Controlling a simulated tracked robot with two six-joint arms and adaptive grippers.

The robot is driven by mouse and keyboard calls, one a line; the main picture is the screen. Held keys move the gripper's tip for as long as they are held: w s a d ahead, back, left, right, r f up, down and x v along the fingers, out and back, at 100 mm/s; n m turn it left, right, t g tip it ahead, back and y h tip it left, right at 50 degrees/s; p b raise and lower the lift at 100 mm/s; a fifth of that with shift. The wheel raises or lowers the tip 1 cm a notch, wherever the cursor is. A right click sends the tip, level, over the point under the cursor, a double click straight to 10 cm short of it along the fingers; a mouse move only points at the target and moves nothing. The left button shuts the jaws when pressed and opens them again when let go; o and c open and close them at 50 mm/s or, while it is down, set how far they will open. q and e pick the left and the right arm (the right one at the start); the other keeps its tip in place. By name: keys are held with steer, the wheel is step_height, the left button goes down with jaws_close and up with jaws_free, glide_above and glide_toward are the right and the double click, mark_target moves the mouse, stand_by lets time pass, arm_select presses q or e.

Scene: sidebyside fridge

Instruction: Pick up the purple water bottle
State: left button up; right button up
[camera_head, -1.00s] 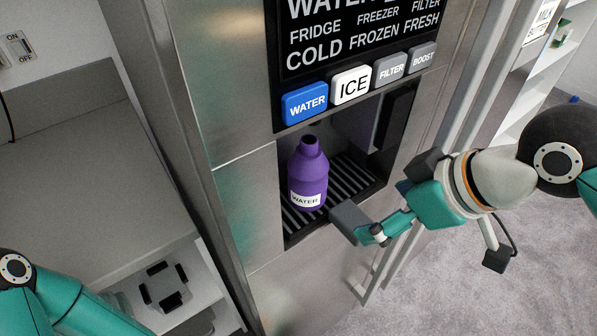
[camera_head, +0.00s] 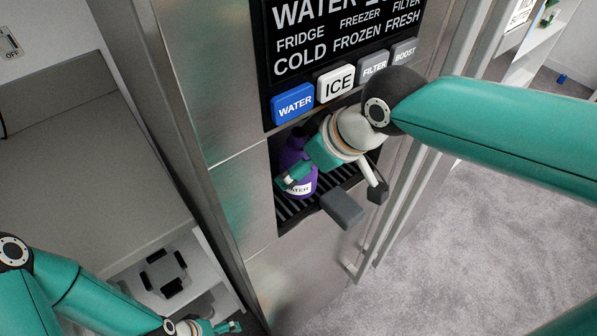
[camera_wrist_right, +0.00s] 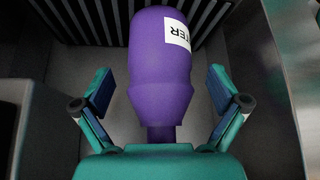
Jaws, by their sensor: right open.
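The purple water bottle (camera_head: 303,186) stands on the slatted grille of the fridge's dispenser recess, partly hidden behind my right gripper. Its white label shows at the lower front. My right gripper (camera_head: 317,194) is open at the bottle in the head view. In the right wrist view, the bottle (camera_wrist_right: 160,60) lies between the two spread fingers of the right gripper (camera_wrist_right: 158,92). A gap shows on both sides, and the bottle's neck is toward the palm. My left gripper (camera_head: 222,326) is low at the bottom edge of the head view, far from the bottle; its opening is unclear.
The dispenser grille (camera_head: 343,174) lies under the bottle, and recess walls enclose it. The blue WATER button (camera_head: 293,104) and white ICE button (camera_head: 335,83) are just above. Fridge door handles (camera_head: 388,215) run down to the right. A grey counter (camera_head: 75,190) is at left.

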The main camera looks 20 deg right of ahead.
steer(key=shift+x, duration=1.3)
steer(key=shift+r, duration=0.1)
steer(key=c, duration=1.5)
